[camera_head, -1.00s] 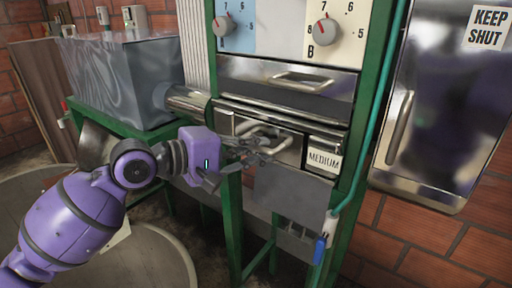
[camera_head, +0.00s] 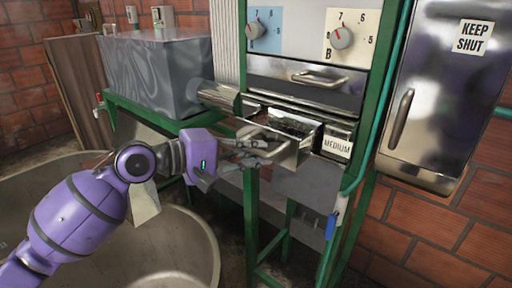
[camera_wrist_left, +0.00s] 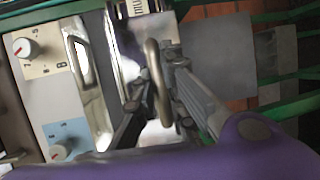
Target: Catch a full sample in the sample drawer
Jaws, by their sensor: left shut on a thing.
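The sample drawer (camera_head: 300,148) is the lower metal drawer in the green-framed machine, left of the MEDIUM label (camera_head: 337,146). It stands pulled partway out, its open top showing a dark, speckled inside; how full it is I cannot tell. My left gripper (camera_head: 262,151) is shut on the drawer's bar handle, in front of the drawer. In the left wrist view the curved handle (camera_wrist_left: 154,66) passes between the two fingers (camera_wrist_left: 156,104). My right gripper is not in view.
An upper drawer with a handle (camera_head: 319,78) sits shut above. Two dials (camera_head: 342,37) are over it. A KEEP SHUT metal door (camera_head: 440,90) is at right. A grey metal box (camera_head: 160,75) stands at left, and a large round vat (camera_head: 205,245) is below my arm.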

